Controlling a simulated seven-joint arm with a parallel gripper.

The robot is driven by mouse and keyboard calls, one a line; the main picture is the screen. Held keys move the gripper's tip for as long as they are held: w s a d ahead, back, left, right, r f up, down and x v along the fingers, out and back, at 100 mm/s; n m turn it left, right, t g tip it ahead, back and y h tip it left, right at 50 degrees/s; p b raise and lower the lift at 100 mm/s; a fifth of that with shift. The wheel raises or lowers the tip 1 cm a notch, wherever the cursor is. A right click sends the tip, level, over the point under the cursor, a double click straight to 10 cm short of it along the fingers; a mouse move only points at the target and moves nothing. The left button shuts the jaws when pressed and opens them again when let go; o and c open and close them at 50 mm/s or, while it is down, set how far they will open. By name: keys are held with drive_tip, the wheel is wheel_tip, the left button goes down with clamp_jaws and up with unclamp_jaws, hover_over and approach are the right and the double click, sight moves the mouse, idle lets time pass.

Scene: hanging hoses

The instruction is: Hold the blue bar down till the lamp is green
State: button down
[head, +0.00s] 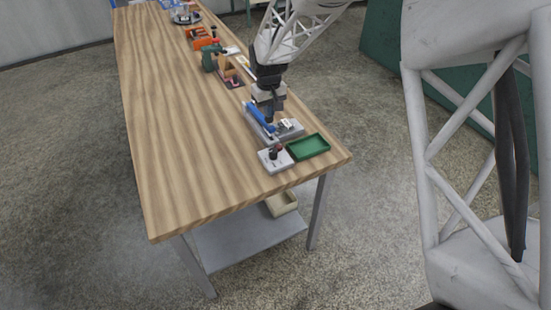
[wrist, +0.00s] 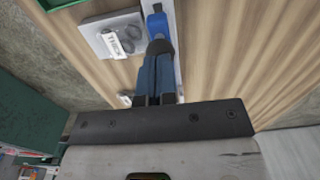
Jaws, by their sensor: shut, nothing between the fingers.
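The blue bar (head: 257,114) lies along a grey base on the wooden table in the head view. Its blue end also shows in the wrist view (wrist: 157,24), just beyond my fingertips. My gripper (head: 269,118) points down at the bar's near part, fingers together with nothing between them. In the wrist view the shut fingertips (wrist: 159,48) overlap the bar's end; I cannot tell whether they touch or press it. No lit green lamp can be made out in either view.
A grey plate (head: 291,127) with a white label stands right of the bar. A pale box with a dark knob (head: 275,159) and a green tray (head: 309,147) are near the table's corner. A green tool (head: 209,60) and an orange item stand farther back. The table's left side is clear.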

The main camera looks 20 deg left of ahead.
drive_tip(key=shift+r, duration=0.1)
idle(0.3)
drive_tip(key=shift+w+a+r, duration=0.2)
drive_tip(key=shift+r, duration=0.4)
drive_tip(key=shift+w+a+r, duration=0.15)
drive_tip(key=shift+w+r, duration=0.05)
drive_tip(key=shift+r, duration=0.45)
drive_tip(key=shift+w+a+r, duration=0.25)
drive_tip(key=shift+a+r, duration=0.05)
drive_tip(key=shift+r, duration=0.25)
drive_tip(key=shift+w+a+r, duration=0.25)
drive_tip(key=shift+r, duration=0.25)
drive_tip(key=shift+w+r, duration=0.1)
drive_tip(key=shift+r, duration=0.05)
drive_tip(key=shift+w+a+r, duration=0.3)
drive_tip(key=shift+r, duration=0.15)
drive_tip(key=shift+w+a+r, duration=0.25)
drive_tip(key=shift+a+r, duration=0.05)
drive_tip(key=shift+r, duration=0.15)
drive_tip(key=shift+r, duration=0.1)
